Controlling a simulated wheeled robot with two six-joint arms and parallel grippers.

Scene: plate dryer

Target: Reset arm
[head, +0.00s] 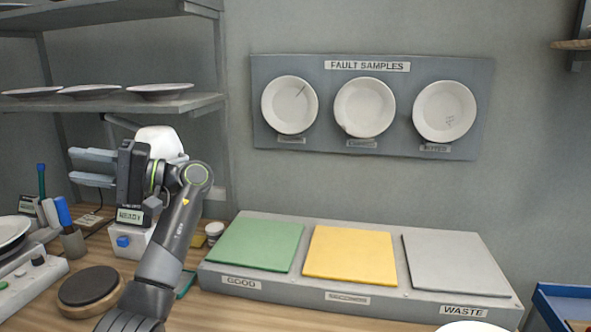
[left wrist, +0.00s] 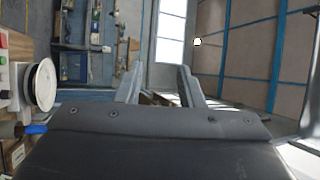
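My left gripper (head: 92,167) is raised above the left part of the bench in the head view, its two fingers pointing left. The fingers are apart with nothing between them. In the left wrist view the gripper (left wrist: 160,85) also shows open and empty, with the room beyond it. My right gripper is not in view.
A sorting block with a green pad (head: 256,244), a yellow pad (head: 350,256) and a grey pad (head: 456,263) stands on the bench. A round dark disc (head: 88,286) lies near my left arm. Plates sit on the shelf (head: 150,104). A blue bin (head: 562,304) is at right.

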